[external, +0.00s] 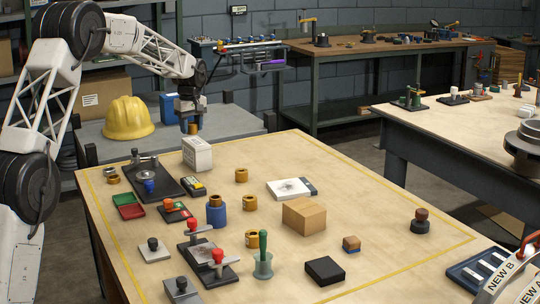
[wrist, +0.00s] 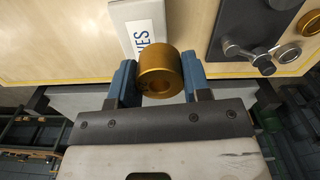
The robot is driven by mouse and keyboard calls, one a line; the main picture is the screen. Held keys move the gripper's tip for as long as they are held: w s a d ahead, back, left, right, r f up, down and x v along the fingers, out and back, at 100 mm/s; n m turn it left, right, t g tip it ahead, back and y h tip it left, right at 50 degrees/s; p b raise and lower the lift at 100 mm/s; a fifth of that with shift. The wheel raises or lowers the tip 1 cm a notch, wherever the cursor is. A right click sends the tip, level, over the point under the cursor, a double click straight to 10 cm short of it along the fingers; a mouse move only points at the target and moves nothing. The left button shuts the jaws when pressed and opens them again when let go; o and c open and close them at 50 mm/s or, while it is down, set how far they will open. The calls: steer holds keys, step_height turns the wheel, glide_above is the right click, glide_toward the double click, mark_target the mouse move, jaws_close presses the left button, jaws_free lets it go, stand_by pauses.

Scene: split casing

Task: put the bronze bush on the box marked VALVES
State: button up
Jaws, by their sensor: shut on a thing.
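My gripper (external: 190,113) is shut on a bronze bush (wrist: 161,76). In the wrist view the bush sits between the two blue fingers, its bore facing the camera. In the external view the held bush (external: 193,129) hangs just below the fingers. The white box (external: 197,154) stands upright at the table's far edge, below the gripper and apart from the bush. In the wrist view the box (wrist: 135,18) lies just beyond the bush, with the letters "VES" showing and the rest of its label hidden.
A dark plate with a clamp (external: 150,178) lies left of the box. Other bronze bushes (external: 241,175) stand about the table, one on a blue cylinder (external: 216,214). A cardboard box (external: 304,216) is in the middle. A yellow hard hat (external: 127,118) sits on the grey bench behind.

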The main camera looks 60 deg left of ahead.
mark_target(196, 141)
steer(key=shift+w+a+f, duration=0.1)
steer(key=shift+w+a, duration=0.9)
steer(key=shift+f, duration=1.75)
steer(key=shift+f, duration=0.15)
steer(key=o, duration=1.1)
steer(key=shift+o, duration=0.2)
step_height(196, 141, up, 12)
steer(key=shift+d, duration=0.1)
